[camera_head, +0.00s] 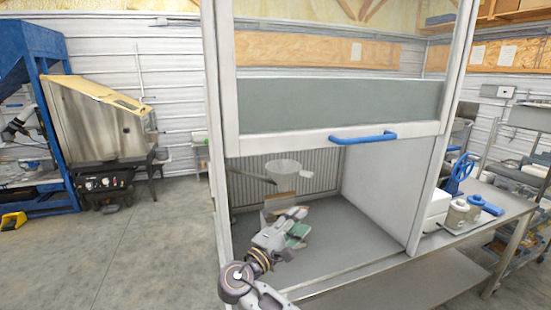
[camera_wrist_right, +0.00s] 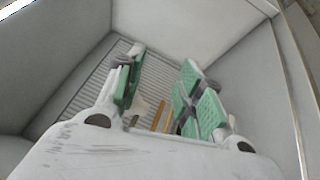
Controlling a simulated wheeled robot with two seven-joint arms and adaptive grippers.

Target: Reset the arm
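My right gripper (camera_head: 298,226) reaches into the opening of the white cabinet (camera_head: 222,140) from the front. In the right wrist view its green-padded fingers (camera_wrist_right: 165,88) are spread apart, with nothing held between them. A pale box-like thing (camera_head: 271,206) is below the hopper, partly hidden by the gripper. My left gripper is not in view.
The raised sash with a blue handle (camera_head: 363,137) hangs above the opening. The cabinet floor (camera_head: 345,235) right of the gripper is clear.

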